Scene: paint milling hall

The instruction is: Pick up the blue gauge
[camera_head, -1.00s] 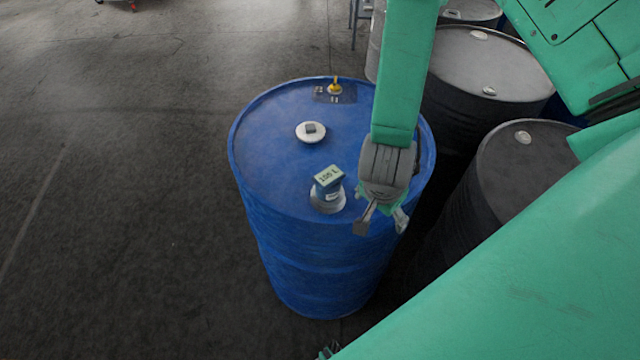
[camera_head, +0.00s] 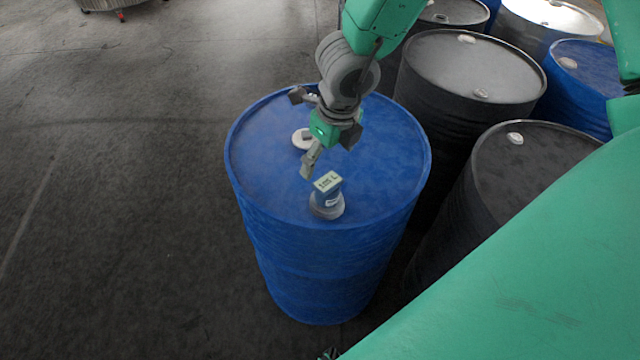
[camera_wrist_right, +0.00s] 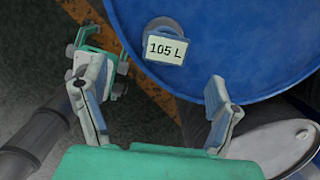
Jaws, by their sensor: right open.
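The blue gauge (camera_head: 328,197) stands on a round grey base near the front of the blue drum's top (camera_head: 385,165). Its pale label faces up, and in the right wrist view the gauge (camera_wrist_right: 166,48) reads 105 L. My right gripper (camera_head: 303,132) is open and empty above the drum, just behind and left of the gauge. In the wrist view its two fingers are wide apart, with the gauge beyond the gap and not touched. My left gripper (camera_wrist_right: 105,72) seems to show at the left of the wrist view; its jaws are unclear.
A white cap (camera_head: 300,140) on the drum top is partly hidden by my right gripper. Black drums (camera_head: 475,65) and blue drums (camera_head: 580,85) stand close on the right.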

